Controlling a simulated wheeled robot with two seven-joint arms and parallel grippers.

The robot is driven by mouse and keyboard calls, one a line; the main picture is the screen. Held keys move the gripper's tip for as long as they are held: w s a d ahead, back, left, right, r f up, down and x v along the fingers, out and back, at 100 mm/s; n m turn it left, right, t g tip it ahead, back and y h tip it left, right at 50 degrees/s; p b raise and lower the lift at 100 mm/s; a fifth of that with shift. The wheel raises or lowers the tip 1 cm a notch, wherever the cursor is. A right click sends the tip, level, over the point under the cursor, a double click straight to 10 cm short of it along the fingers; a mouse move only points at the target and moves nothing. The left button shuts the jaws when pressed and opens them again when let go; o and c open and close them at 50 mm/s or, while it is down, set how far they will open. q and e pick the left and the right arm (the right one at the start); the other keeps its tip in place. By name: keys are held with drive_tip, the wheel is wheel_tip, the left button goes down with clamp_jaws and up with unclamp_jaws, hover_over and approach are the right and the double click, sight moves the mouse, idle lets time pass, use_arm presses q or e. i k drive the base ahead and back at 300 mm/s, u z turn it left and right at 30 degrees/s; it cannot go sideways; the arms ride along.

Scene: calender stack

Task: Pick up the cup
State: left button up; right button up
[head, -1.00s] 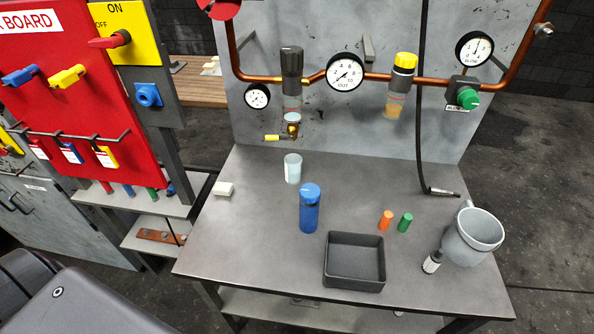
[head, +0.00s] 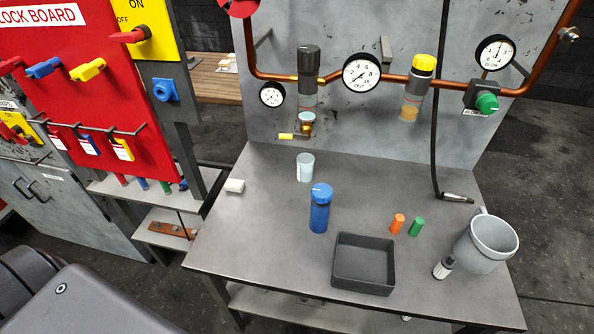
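A small pale translucent cup (head: 306,168) stands upright on the grey table (head: 262,225), near its back, below the pipework panel. A larger light grey mug-like vessel (head: 486,244) with a handle at its top stands at the table's right edge. The task's word "cup" could fit either one.
A blue bottle (head: 320,210) stands in front of the small cup. A dark open tray (head: 363,290) lies at the front. Orange (head: 397,224) and green (head: 416,227) cylinders and a small white-and-black bottle (head: 443,268) stand to the right.

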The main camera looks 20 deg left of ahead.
sight(306, 161)
drive_tip(key=u, duration=2.75)
drive_tip(key=k, duration=1.25)
drive_tip(key=z, duration=2.1)
